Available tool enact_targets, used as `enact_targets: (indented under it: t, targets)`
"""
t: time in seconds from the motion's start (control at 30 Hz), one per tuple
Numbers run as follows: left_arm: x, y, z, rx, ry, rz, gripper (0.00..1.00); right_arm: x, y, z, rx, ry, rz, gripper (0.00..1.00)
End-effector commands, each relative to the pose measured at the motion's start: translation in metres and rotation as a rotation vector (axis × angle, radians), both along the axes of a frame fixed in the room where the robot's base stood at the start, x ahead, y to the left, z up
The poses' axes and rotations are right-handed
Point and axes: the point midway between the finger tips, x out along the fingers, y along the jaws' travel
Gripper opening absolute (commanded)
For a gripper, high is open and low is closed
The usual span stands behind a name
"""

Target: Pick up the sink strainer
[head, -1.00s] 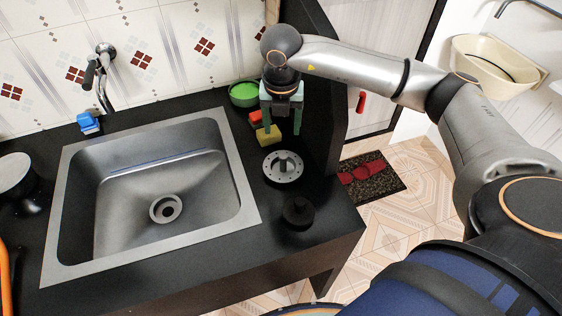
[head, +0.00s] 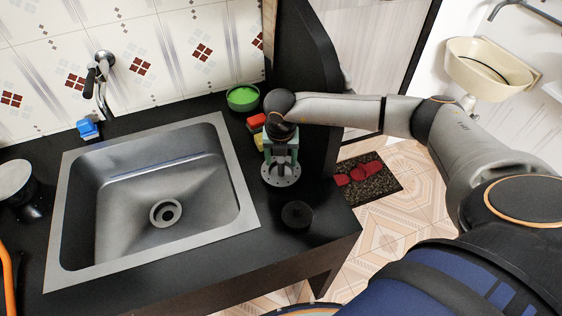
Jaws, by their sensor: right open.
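The sink strainer (head: 283,180) is a round grey disc with small holes and a raised middle. It lies flat on the black counter (head: 262,240), to the right of the sink. My left gripper is not in view.
The steel sink (head: 165,205) with its drain is to the left. A black round stopper (head: 297,214) sits in front of the strainer. Behind are a green bowl (head: 243,98) and red-and-yellow sponges (head: 256,123). A dark panel (head: 305,70) rises at the right.

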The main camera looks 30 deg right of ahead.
Motion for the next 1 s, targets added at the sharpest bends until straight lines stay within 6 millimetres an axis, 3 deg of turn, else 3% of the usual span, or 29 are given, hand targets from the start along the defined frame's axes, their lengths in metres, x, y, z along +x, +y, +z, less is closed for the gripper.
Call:
enact_targets:
  t: [0.13, 0.73, 1.0]
  targets:
    - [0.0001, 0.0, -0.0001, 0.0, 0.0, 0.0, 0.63, 0.0, 0.0001, 0.0, 0.0, 0.0, 0.0, 0.67]
    - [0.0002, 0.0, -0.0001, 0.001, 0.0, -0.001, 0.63, 0.0001, -0.0001, 0.0006, 0.0, 0.0, 0.0, 0.0]
    - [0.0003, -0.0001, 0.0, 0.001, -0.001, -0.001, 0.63, 0.0001, -0.0001, 0.0007, 0.0, 0.0, 0.0, 0.0]
